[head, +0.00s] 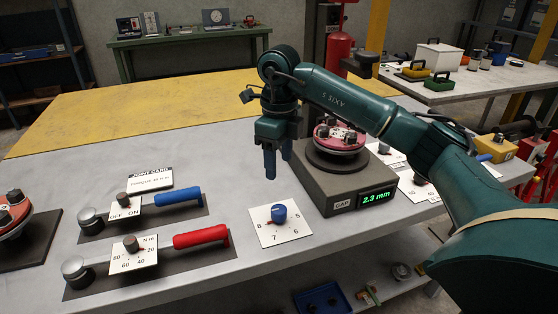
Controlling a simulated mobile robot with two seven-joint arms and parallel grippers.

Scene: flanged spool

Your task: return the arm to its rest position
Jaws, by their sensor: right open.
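My right arm reaches in from the right side of the head view. Its gripper (277,160) hangs pointing down above the table (235,170), with its two fingers apart and nothing between them. It is in the air left of the flanged spool (340,143). The spool is red and dark, with bolts on top, and stands on a grey gap gauge (335,190) whose display reads 2.3 mm. The arm passes close to the spool and covers part of it. My left gripper is not in view.
A dial card with a blue knob (279,213) lies below the gripper. Wrenches with a blue handle (178,197) and a red handle (200,236) lie at left. Another red flanged part (12,212) is at the left edge. The yellow area (150,112) behind is clear.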

